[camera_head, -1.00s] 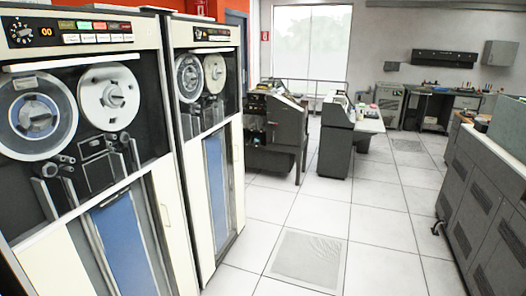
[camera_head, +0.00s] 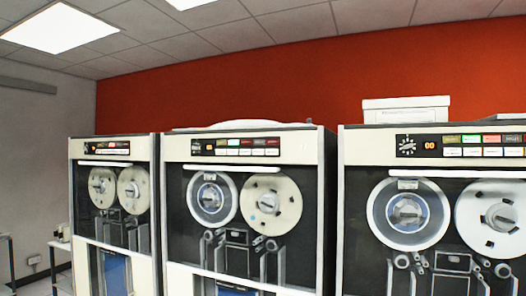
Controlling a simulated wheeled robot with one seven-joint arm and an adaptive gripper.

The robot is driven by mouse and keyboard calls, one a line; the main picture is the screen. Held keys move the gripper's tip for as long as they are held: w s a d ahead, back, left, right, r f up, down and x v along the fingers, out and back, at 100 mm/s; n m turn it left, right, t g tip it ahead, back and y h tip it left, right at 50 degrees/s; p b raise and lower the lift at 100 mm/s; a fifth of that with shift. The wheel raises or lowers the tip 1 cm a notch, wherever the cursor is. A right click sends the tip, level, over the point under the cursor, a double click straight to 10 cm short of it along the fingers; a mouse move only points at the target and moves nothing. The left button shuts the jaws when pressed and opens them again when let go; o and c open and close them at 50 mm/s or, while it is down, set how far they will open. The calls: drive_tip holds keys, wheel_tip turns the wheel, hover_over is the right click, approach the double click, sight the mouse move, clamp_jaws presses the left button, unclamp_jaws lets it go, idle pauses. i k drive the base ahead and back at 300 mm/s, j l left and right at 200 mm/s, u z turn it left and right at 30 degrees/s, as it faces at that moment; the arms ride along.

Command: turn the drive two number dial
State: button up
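Three tape drives stand in a row, and I cannot read which one is drive two. The right drive (camera_head: 333,215) has a round number dial (camera_head: 406,145) at the left end of its top panel, beside an orange "00" display. The middle drive (camera_head: 165,215) has a small dial (camera_head: 196,149) in the same place. The left drive (camera_head: 73,200) has a dark panel (camera_head: 107,147) whose dial is too small to make out clearly. My gripper is not in view.
A white box (camera_head: 406,110) sits on top of the right drive. A red wall (camera_head: 240,85) is behind the drives. A grey wall (camera_head: 45,130) and a bit of floor show at the far left.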

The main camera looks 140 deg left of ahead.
sight(196, 146)
drive_tip(key=u, duration=4.55)
drive_tip(key=i+j+u, duration=0.15)
drive_tip(key=k+l, duration=0.05)
